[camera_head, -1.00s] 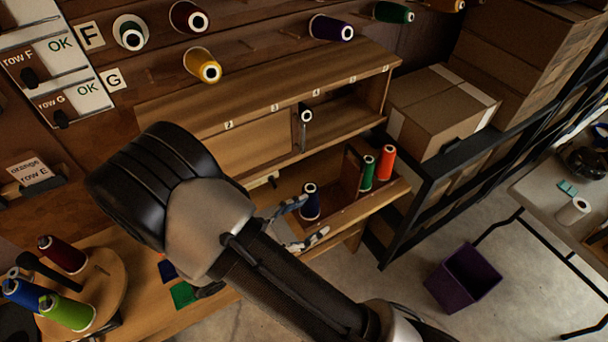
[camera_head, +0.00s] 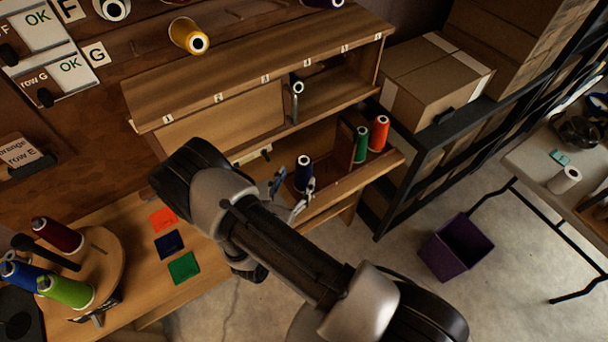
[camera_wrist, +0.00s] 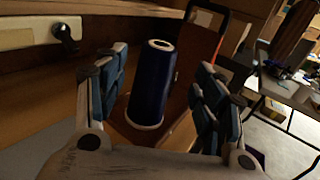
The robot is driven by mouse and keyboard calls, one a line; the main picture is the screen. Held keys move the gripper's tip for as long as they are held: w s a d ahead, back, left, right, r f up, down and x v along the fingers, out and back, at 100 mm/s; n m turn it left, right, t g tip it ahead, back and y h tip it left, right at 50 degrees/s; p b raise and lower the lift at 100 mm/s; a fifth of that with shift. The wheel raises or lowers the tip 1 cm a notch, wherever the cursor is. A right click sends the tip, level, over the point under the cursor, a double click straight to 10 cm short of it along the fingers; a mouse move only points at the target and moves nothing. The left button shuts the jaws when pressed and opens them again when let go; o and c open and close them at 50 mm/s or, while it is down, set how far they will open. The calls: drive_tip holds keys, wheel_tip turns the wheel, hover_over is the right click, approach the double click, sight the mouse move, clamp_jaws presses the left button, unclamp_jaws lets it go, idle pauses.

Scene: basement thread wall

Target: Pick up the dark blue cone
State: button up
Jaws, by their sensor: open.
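The dark blue cone (camera_head: 304,174) stands upright on the wooden shelf ledge, left of a green cone and an orange-red cone. In the wrist view the dark blue cone (camera_wrist: 153,84) stands between the two fingers, with a gap on each side. My gripper (camera_head: 292,194) is open, with its fingers to either side of the cone's lower part in the head view. In the wrist view my gripper (camera_wrist: 160,100) shows both fingers apart and nothing held.
The green cone (camera_head: 361,145) and orange-red cone (camera_head: 379,134) stand on the same ledge behind a wooden divider. A round stand (camera_head: 100,265) with several cones is at left. A purple bin (camera_head: 455,248) stands on the floor at right. Coloured squares (camera_head: 170,242) lie on the bench.

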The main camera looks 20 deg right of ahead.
sight(301, 170)
drive_tip(key=shift+r+b+x, duration=0.2)
drive_tip(key=shift+b+x, duration=0.4)
drive_tip(key=shift+x, duration=2.9)
drive_tip(key=shift+a, duration=0.1)
drive_tip(key=shift+c, duration=0.3)
clamp_jaws()
